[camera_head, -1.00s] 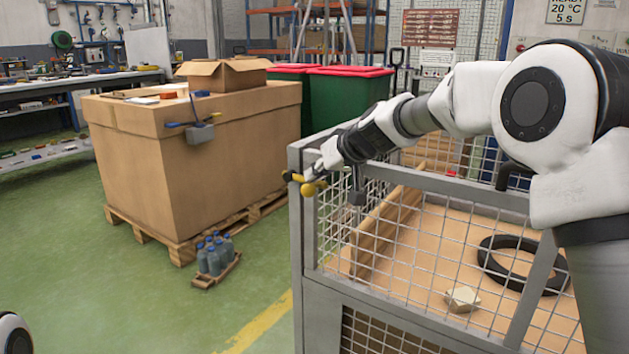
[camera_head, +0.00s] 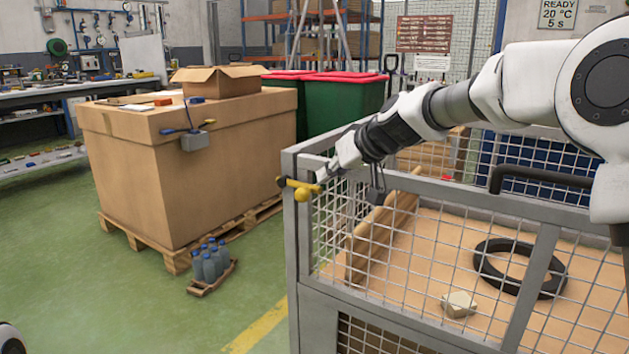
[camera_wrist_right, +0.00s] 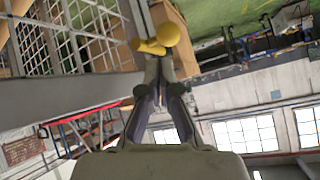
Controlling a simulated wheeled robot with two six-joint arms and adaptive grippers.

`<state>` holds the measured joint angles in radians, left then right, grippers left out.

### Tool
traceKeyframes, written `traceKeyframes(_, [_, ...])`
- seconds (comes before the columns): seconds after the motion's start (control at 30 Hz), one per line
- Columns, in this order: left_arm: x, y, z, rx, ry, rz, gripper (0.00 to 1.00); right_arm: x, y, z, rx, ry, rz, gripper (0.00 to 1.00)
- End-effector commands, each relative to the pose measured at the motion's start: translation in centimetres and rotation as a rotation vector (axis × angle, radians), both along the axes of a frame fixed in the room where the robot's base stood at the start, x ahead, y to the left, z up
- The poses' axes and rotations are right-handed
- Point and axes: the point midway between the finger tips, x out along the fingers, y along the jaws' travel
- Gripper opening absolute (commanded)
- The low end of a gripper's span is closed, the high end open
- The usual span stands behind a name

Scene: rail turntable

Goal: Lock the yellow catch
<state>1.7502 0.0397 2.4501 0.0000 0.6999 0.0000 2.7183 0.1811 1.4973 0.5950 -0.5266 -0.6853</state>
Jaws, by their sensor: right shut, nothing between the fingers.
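The yellow catch (camera_head: 301,191) is at the near left top corner of the grey mesh cage (camera_head: 293,240). It has a short bar and a round knob. In the right wrist view the catch (camera_wrist_right: 170,35) lies just beyond my fingertips. My right gripper (camera_head: 322,175) reaches in from the right, over the cage's top rail, with its tips beside the catch. In the wrist view the right gripper (camera_wrist_right: 160,72) is shut with nothing in it. Its tips look very close to the catch; I cannot tell whether they touch. My left gripper is not in view.
Inside the cage are a wooden board (camera_head: 380,236), a black ring (camera_head: 488,262) and a pale hexagonal block (camera_head: 458,304). A large carton (camera_head: 190,170) on a pallet stands to the left, with a bottle crate (camera_head: 211,270) on the floor. Green floor between is clear.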

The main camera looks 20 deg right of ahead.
Motion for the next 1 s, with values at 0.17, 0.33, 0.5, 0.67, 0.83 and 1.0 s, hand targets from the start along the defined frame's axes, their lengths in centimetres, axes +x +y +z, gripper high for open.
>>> traceKeyframes(0.17, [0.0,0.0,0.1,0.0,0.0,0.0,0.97,-2.7,-1.3,3.2,0.001,-0.015,-0.004,0.0])
traceKeyframes(0.33, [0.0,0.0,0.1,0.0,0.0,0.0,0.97,-3.9,-1.9,4.6,0.0,-0.019,-0.006,0.0])
traceKeyframes(0.5, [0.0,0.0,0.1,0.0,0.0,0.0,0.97,-4.1,-2.0,4.8,-0.001,-0.02,-0.007,0.0])
traceKeyframes(0.67, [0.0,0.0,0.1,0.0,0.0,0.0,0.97,-4.1,-2.0,4.9,-0.001,-0.021,-0.007,0.0])
traceKeyframes(0.83, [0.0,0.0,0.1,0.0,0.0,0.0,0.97,-4.0,-2.0,4.9,-0.001,-0.021,-0.007,0.0])
traceKeyframes(1.0, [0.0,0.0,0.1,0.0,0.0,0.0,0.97,-3.0,-1.9,0.6,-0.004,0.051,-0.005,0.0])
